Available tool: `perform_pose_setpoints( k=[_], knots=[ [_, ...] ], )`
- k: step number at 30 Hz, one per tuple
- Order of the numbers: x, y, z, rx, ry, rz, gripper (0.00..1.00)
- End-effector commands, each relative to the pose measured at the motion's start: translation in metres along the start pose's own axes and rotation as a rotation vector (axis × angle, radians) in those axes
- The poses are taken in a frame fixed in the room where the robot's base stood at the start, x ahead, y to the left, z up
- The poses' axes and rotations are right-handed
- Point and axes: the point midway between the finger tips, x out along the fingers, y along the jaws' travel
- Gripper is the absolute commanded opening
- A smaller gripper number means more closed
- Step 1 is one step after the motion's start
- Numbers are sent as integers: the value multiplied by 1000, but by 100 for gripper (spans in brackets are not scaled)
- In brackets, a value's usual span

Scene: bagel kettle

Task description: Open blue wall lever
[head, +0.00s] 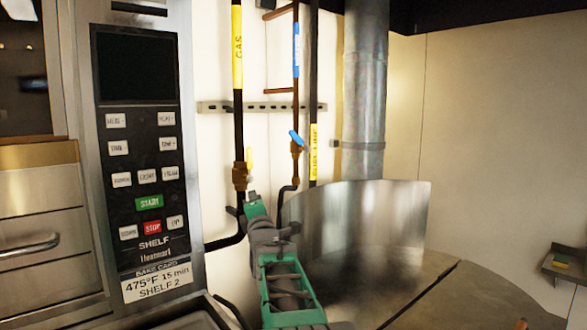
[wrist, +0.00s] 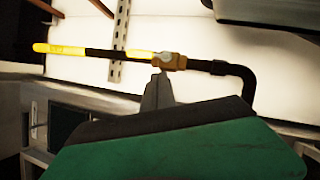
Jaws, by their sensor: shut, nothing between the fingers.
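The blue wall lever (head: 296,137) sits on a small brass valve on the thin copper pipe (head: 296,60) in the head view. It is tilted, its upper end leaning left. The lever is not visible in the wrist view. My gripper (head: 252,197) is below and left of the lever, apart from it in the picture. Its tips are hard to make out in the head view. In the wrist view its fingers (wrist: 160,85) are together and empty, with their tips close to the brass valve on the yellow-labelled pipe; contact cannot be told.
A yellow lever (head: 250,158) and brass valve (head: 239,176) are on the gas pipe (head: 237,100) left of the blue lever. A fuel line pipe (head: 313,150) stands at right. An oven control panel (head: 145,150) is at left, a metal duct (head: 364,90) and curved sheet (head: 375,215) at right.

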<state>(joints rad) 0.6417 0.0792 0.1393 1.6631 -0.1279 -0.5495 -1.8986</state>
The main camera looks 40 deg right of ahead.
Motion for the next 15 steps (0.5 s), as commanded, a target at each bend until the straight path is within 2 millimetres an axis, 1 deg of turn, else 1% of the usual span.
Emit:
perform_pose_setpoints(
  k=[1, 3, 6, 9, 15],
  knots=[
    [9, -12, 36, -139, -79, 75, 0],
    [14, -8, 75, -313, -178, 164, 0],
    [14, -2, 105, -453, -263, 227, 0],
    [13, 2, 112, -490, -286, 241, 0],
    [13, 2, 111, -488, -284, 240, 0]
  ],
)
